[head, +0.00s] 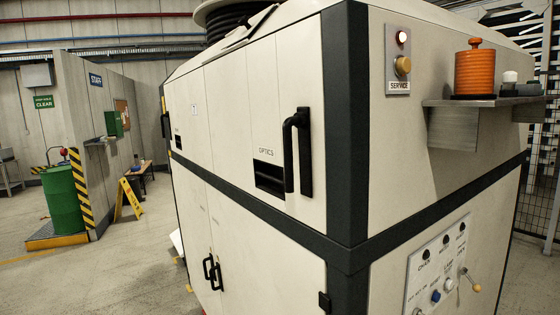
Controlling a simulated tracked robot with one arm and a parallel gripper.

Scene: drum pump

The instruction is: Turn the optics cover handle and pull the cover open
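The optics cover (290,85) is a pale panel on the upper front of a large white and dark grey machine, labelled OPTICS. It appears shut, flush with the body. Its black handle (291,152) stands upright near the cover's right edge. A dark recessed slot (269,178) lies just left of the handle, under the label. My gripper is not in view, so its distance from the handle and its state cannot be seen.
The machine's right side carries a SERVICE panel (398,60), a shelf (455,125) with an orange pot (474,70), and a control panel (438,268) with knobs. A green drum (62,200) and yellow floor sign (128,198) stand at left. Floor (120,270) left of the machine is clear.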

